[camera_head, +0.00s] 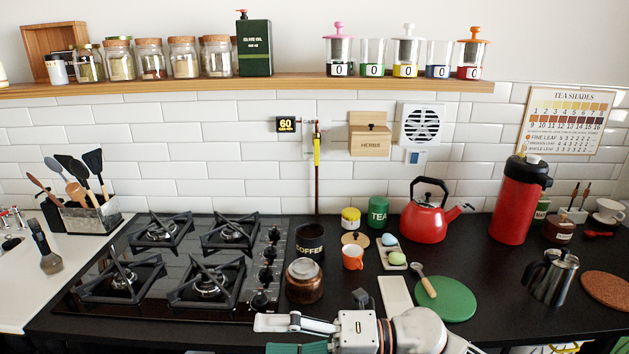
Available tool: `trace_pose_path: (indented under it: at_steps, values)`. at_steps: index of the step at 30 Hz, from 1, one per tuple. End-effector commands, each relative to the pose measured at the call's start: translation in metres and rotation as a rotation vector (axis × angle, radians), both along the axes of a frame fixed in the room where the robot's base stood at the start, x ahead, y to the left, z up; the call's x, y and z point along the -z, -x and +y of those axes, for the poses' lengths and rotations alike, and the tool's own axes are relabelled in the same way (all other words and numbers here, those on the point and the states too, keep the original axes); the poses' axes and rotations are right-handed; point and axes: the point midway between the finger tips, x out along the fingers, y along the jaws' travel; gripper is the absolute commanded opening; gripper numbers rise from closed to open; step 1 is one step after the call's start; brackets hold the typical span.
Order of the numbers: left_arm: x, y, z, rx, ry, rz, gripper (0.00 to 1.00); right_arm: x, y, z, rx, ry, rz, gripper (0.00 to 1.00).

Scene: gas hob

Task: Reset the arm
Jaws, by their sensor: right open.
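My right arm comes in along the bottom edge from the right. Its right gripper (268,335) points left, in front of the hob's right end and the counter's front edge. My left gripper is not in view.
The gas hob (128,262) lies left of the gripper. A lidded brown jar (304,282), a white board (396,298) and a green round mat (447,300) are close by. A red kettle (423,220), red flask (511,210) and steel jug (550,278) stand further right.

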Motion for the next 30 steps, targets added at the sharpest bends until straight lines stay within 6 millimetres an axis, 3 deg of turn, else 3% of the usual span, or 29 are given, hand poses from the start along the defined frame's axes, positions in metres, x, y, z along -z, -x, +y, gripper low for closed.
trace_pose_path:
  at_steps: [4,8,11,17,20,24,30]
  values:
    - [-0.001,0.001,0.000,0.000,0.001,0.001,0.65,-0.008,-0.008,-0.009,0.161,-0.232,0.240,0.80]
    - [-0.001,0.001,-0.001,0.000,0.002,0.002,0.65,0.002,-0.026,-0.036,0.331,-0.402,0.462,0.80]
    - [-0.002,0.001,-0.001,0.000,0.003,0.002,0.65,0.026,-0.038,-0.065,0.476,-0.511,0.640,0.80]
    - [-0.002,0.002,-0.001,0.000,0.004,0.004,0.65,0.110,-0.038,-0.135,0.789,-0.676,1.016,0.80]
    - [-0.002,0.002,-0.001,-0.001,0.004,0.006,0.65,0.164,-0.020,-0.173,0.953,-0.731,1.205,0.80]
    - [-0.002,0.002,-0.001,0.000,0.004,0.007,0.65,0.237,0.024,-0.217,1.162,-0.775,1.446,0.80]
    - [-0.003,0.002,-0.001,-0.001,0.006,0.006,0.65,0.307,0.093,-0.258,1.375,-0.792,1.690,0.80]
